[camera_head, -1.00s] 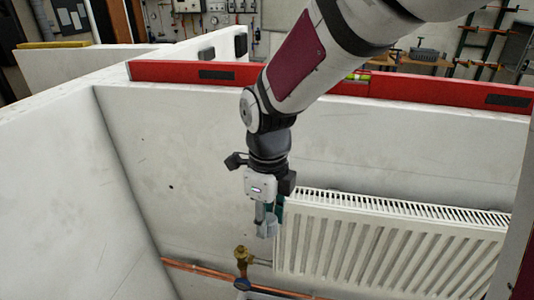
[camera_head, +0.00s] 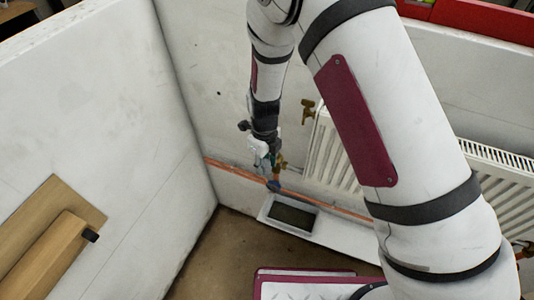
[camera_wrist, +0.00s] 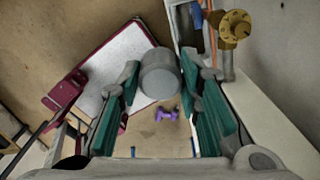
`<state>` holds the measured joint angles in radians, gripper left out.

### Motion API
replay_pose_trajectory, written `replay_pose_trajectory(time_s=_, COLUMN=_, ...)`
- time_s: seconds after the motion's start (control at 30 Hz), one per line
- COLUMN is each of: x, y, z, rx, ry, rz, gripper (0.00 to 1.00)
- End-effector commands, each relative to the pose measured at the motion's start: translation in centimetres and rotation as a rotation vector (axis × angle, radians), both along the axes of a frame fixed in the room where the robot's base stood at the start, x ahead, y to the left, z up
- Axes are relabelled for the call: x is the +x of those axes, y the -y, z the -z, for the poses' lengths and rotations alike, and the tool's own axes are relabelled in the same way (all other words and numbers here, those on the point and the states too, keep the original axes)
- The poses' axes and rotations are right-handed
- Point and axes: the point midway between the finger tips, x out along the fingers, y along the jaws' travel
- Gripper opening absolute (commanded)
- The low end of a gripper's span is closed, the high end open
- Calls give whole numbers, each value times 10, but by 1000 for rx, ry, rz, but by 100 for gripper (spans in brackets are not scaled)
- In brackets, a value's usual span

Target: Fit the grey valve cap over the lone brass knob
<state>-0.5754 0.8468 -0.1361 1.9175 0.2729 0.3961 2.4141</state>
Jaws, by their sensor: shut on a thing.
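My gripper (camera_wrist: 163,88) is shut on the grey valve cap (camera_wrist: 160,75), a plain round cylinder between its teal fingers in the wrist view. In the head view my gripper (camera_head: 264,158) is low beside the radiator's left end, where the cap is too small to make out. A brass knob (camera_wrist: 235,25) with a round, holed face shows at the upper right of the wrist view, apart from the cap. In the head view, brass (camera_head: 281,161) shows just right of my gripper, partly hidden. Another brass fitting (camera_head: 308,110) is higher, by the radiator's upper left corner.
The white radiator (camera_head: 335,155) is on the back wall, partly hidden by my arm. A copper pipe (camera_head: 235,168) with a blue part (camera_head: 273,185) runs low along the wall. A dark-topped white box (camera_head: 293,214) is below. Wooden boards (camera_head: 50,235) are at left. A purple object (camera_wrist: 167,114) lies on the floor.

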Motion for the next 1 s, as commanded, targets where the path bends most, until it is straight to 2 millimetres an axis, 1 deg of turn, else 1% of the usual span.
replay_pose_trajectory(time_s=0.17, x=9, y=3, z=4, rx=1, ry=1, rz=2, gripper=21)
replay_pose_trajectory(time_s=1.0, x=79, y=28, z=17, rx=1, ry=1, rz=2, gripper=21)
